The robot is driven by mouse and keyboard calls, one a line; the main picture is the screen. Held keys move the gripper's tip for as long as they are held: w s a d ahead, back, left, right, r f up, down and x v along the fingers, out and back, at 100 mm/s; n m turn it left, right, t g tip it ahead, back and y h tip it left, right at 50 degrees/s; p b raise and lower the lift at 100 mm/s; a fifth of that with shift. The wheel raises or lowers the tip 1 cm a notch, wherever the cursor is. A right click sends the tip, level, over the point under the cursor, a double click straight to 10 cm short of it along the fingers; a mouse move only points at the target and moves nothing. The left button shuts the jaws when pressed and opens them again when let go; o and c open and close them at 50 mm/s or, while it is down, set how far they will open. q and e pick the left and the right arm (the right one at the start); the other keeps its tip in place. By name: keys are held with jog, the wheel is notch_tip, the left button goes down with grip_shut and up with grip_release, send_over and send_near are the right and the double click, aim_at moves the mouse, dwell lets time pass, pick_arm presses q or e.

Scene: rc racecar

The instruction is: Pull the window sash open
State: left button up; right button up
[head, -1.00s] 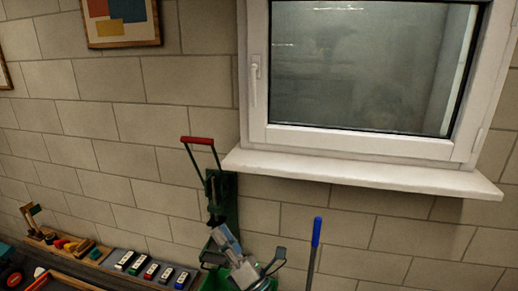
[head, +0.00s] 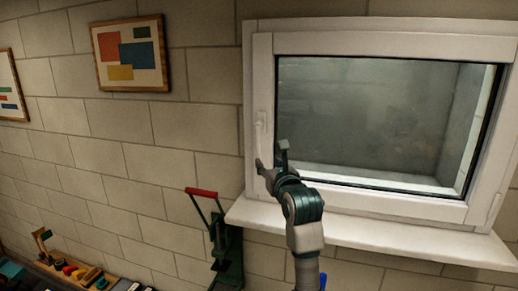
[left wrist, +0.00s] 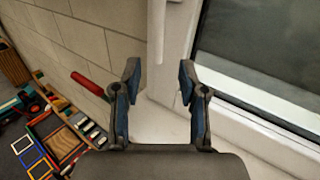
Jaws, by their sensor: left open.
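The white window sash (head: 262,75) sits flush in its frame, with dark glass. Its white handle (head: 262,132) is on the left stile and hangs straight down. My left gripper (head: 271,156) is open just below the handle, in front of the lower left of the sash. In the left wrist view the handle (left wrist: 156,35) comes down from the top, and its lower end shows between the two spread fingertips (left wrist: 158,80). I cannot tell how far beyond the fingertips it lies, and nothing is gripped. My right gripper is not in view.
A white sill (head: 400,242) juts out below the window. A green tool with a red grip (head: 202,192) stands below left of it. Framed pictures (head: 130,54) hang on the block wall. Small items in a wooden tray (head: 80,272) lie at lower left.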

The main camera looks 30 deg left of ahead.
aim_at(259, 153)
pick_arm(q)
jog(key=p+x, duration=0.2)
jog(key=x, duration=0.8)
jog(key=shift+s, duration=0.1)
grip_shut()
